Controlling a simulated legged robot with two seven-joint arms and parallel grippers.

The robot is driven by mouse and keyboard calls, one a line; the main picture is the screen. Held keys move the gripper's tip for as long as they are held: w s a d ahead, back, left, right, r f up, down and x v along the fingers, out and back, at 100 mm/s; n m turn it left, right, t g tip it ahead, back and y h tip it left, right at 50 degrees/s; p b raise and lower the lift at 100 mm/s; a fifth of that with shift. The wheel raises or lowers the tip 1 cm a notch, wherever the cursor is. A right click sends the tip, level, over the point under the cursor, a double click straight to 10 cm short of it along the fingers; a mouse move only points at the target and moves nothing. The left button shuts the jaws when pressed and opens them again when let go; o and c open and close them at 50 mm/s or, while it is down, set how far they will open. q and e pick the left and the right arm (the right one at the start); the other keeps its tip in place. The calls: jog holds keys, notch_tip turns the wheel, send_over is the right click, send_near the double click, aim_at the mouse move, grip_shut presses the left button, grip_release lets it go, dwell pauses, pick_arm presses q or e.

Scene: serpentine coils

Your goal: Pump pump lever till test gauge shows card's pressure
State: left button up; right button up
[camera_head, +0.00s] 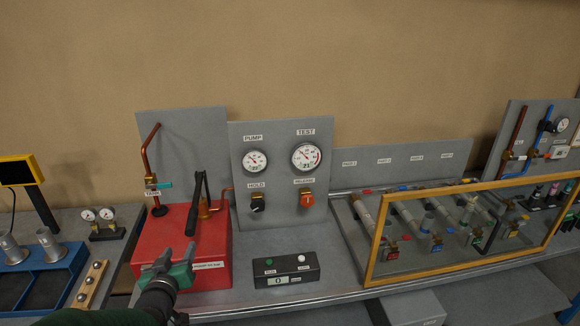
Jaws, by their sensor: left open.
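My left gripper (168,268) is open at the lower left, in front of the red pump box (140,245) and empty as far as I can see. The black pump lever (194,208) stands up from the box, above and right of the gripper, apart from it. The round white test gauge (306,157) is on the grey panel under a TEST label; its reading is too small to tell. The pump gauge (255,161) is left of it. I cannot make out a pressure card. My right gripper is not in view.
A black box (287,280) with buttons and a small display stands on the bench before the panel. A wood-framed clear screen (470,194) covers pipes at the right.

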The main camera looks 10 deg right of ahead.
pick_arm(q)
jog(key=shift+w+f, duration=0.1)
jog(key=shift+w, duration=0.05)
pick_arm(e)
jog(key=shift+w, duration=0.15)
pick_arm(q)
jog(key=shift+d, duration=0.1)
dwell(0.5)
jog(key=s+a+f+g+b, duration=0.1)
jog(key=s+f+g, duration=0.3)
jog(key=s, duration=0.6)
jog(key=s+a+f+g+y+b, duration=0.1)
jog(key=s+f+g, duration=0.3)
jog(key=s+f, duration=0.4)
jog(key=s+a+f+m+g+b, duration=0.1)
jog(key=s+f, duration=0.5)
jog(key=s, duration=0.7)
jog(key=a+g+b, duration=0.1)
jog(key=a+g, duration=0.1)
jog(key=g, duration=0.1)
jog(key=shift+s+g+y, duration=0.3)
jog(key=shift+s, duration=0.05)
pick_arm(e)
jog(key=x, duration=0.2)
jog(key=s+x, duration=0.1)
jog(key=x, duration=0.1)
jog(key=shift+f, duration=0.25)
pick_arm(q)
jog(key=shift+f, duration=0.1)
